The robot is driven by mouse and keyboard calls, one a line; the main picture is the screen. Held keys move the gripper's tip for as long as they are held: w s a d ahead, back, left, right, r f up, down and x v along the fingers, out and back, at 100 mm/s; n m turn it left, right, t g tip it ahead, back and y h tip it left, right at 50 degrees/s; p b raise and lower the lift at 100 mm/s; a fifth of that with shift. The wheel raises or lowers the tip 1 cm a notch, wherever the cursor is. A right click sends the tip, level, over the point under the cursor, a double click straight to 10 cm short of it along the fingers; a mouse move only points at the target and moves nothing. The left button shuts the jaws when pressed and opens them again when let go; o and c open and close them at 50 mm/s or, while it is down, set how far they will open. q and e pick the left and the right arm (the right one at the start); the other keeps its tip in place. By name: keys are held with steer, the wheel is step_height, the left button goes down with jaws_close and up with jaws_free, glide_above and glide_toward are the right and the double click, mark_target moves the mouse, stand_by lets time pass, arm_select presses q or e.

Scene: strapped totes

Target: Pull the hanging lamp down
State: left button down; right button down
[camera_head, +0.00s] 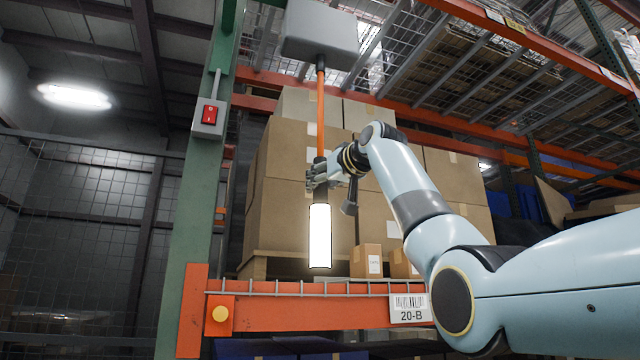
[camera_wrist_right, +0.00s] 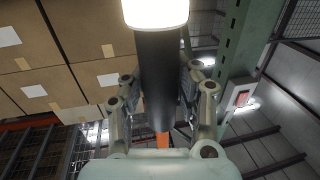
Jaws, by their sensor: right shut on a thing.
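The hanging lamp (camera_head: 320,236) is a lit white tube with a black handle above it. It hangs upright on an orange cord (camera_head: 320,110) from a grey box (camera_head: 320,35) at the top. My right gripper (camera_head: 322,176) is shut on the black handle, just above the lit tube. In the right wrist view the black handle (camera_wrist_right: 157,75) runs between the two fingers of my gripper (camera_wrist_right: 160,95), and the lit end (camera_wrist_right: 155,10) shows at the top edge. My left gripper is not in view.
Stacked cardboard boxes (camera_head: 285,190) stand on the rack shelf behind the lamp. An orange beam (camera_head: 290,312) with a 20-B label (camera_head: 409,308) runs below it. A green post (camera_head: 195,200) with a red switch (camera_head: 209,115) stands to the left.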

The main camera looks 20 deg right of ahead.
mark_target(326, 240)
steer(key=shift+f, duration=0.1)
step_height(326, 240, down, 13)
steer(key=b, duration=0.7)
steer(key=shift+w+f+b, duration=0.1)
steer(key=shift+f+b, duration=0.05)
steer(key=shift+b, duration=0.2)
step_height(326, 240, down, 13)
steer(key=b, duration=0.5)
steer(key=shift+f, duration=0.25)
steer(key=c, duration=1.4)
jaws_free()
steer(key=o, duration=0.5)
steer(key=shift+s+d+r, duration=0.1)
steer(key=shift+s+r, duration=0.1)
steer(key=shift+s, duration=0.1)
steer(key=shift+c, duration=0.2)
steer(key=shift+w, duration=0.1)
